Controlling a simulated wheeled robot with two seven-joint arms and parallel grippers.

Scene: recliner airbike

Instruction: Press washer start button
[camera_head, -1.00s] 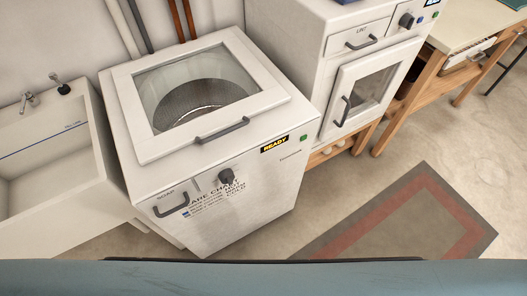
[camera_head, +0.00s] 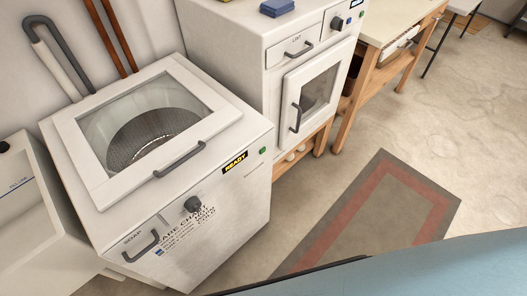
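The white top-loading washer (camera_head: 215,250) stands at the left of the head view. Its glass-windowed lid (camera_head: 150,125) is closed, with a dark handle at its front edge. A small green button (camera_head: 263,150) sits at the right end of the front panel, right of a yellow-lettered READY display (camera_head: 235,162). A dark knob (camera_head: 194,204) and a SOAP drawer handle (camera_head: 141,247) are on the front. Neither of my grippers shows in this view, so their distance from the button cannot be seen.
A white dryer (camera_head: 255,75) with a windowed door stands on a wooden stand right of the washer. A sink (camera_head: 25,215) is at the left. A wooden table (camera_head: 395,25) is at the back right. The floor around the grey-and-red rug (camera_head: 385,200) is open.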

